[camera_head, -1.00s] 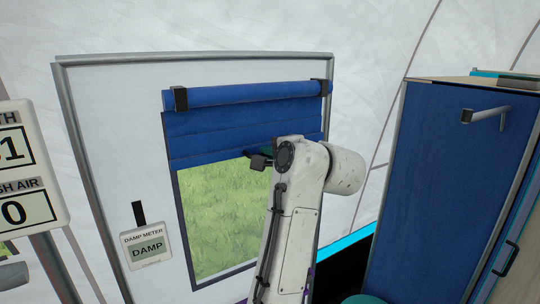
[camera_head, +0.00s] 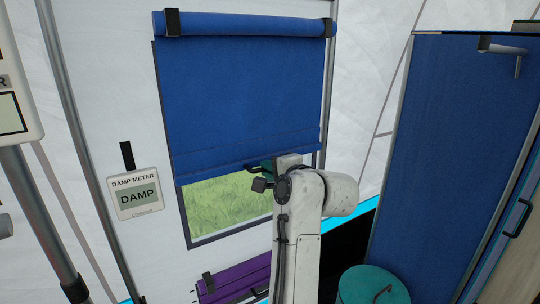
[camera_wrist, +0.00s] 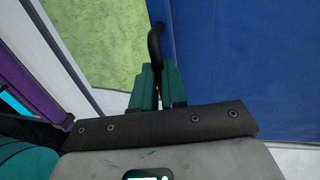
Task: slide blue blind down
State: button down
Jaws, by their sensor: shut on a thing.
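The blue blind (camera_head: 240,90) hangs from its roller over the window and covers most of it; a strip of green grass shows below its bottom edge. My gripper (camera_head: 264,168) is at the blind's lower edge, right of the middle, partly hidden by my white arm. In the wrist view the blind (camera_wrist: 240,50) fills the right side. There my gripper's green fingers (camera_wrist: 157,85) are closed together on a dark curved handle (camera_wrist: 155,45) beside the blind's edge.
A damp meter (camera_head: 136,194) reading DAMP hangs left of the window. A purple case (camera_head: 232,282) lies below the window. A teal round container (camera_head: 372,285) stands at the lower right, before a blue cabinet (camera_head: 445,150) with handles.

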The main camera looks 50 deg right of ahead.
notch_tip(320, 180, down, 26)
jog(key=b, duration=1.3)
jog(key=c, duration=1.5)
grip_release()
jog(key=shift+f, duration=0.1)
jog(key=o, duration=0.3)
jog(key=shift+o, duration=0.2)
jog(key=shift+r, duration=0.2)
jog(key=v, duration=1.1)
jog(key=shift+w+f, duration=0.1)
jog(key=shift+f, duration=0.05)
